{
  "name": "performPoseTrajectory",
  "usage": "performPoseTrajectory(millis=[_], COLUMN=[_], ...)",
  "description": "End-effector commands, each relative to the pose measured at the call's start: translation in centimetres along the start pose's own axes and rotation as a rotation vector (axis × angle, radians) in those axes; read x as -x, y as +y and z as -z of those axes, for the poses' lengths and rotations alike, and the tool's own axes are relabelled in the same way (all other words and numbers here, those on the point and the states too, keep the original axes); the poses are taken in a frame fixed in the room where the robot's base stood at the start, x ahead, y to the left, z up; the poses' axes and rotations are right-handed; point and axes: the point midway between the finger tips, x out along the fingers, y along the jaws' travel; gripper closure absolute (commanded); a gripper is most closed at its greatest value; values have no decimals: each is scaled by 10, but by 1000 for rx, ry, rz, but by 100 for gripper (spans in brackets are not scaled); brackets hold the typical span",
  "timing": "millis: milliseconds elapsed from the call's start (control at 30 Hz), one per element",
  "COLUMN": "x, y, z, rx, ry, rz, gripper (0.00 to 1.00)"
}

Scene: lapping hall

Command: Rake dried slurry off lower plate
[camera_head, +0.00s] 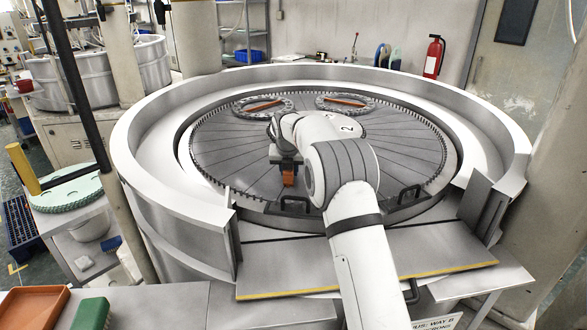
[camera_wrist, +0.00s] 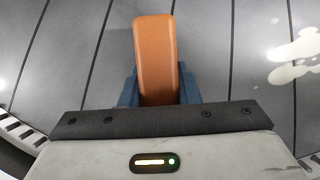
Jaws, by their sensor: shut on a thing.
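The lower plate (camera_head: 225,150) is a large round grey disc with radial grooves and a toothed rim, inside a white ring-shaped tub. My gripper (camera_wrist: 158,92) is shut on an orange block-like tool (camera_wrist: 155,50) over the plate. In the head view the orange tool (camera_head: 288,176) shows below my wrist, left of the arm, near the plate's front part. Whether it touches the plate I cannot tell. In the wrist view pale dried slurry (camera_wrist: 297,50) lies on the plate (camera_wrist: 220,50) to the right of the tool. My arm hides part of the plate in the head view.
Two toothed carriers with orange bars, left (camera_head: 263,105) and right (camera_head: 345,102), lie at the plate's back. Dark handles (camera_head: 295,203) stand at its front edge. The tub wall (camera_head: 145,150) surrounds it. A metal shelf (camera_head: 290,265) with a yellow edge lies in front.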

Motion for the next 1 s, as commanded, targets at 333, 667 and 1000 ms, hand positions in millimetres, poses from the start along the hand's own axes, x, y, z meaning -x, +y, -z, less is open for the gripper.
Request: performPoseTrajectory(millis=[333, 667, 1000], x=[-2, -1, -2], y=[-2, -29, -44], z=[-8, -14, -16], rx=[0, 0, -1], ry=[2, 0, -1], rz=[1, 1, 0], gripper=[89, 89, 89])
